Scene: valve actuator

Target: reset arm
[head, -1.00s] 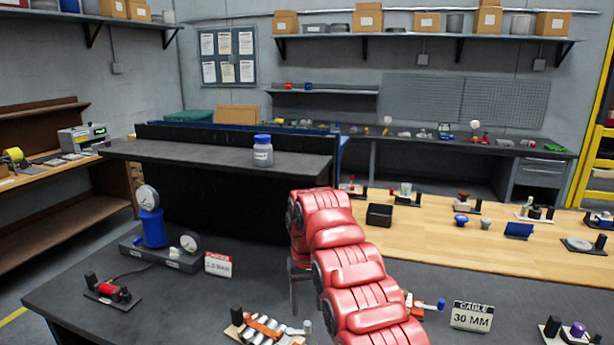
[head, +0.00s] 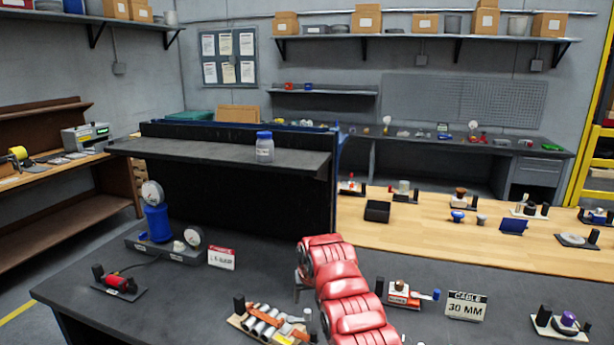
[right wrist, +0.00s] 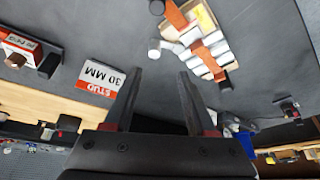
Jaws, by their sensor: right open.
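My right arm, red and segmented, reaches in from the bottom of the head view. My right gripper (head: 298,288) is mostly hidden behind that arm, with only a dark part showing at its left side. In the right wrist view the two dark fingers of my right gripper (right wrist: 158,74) stand apart with nothing between them, above the dark table. My left gripper is in neither view.
A rack of metal cylinders (head: 262,322) lies left of my arm and shows in the right wrist view (right wrist: 205,45). A gauge stand (head: 157,223), red tool (head: 120,283) and cable sign (head: 466,306) stand on the dark table.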

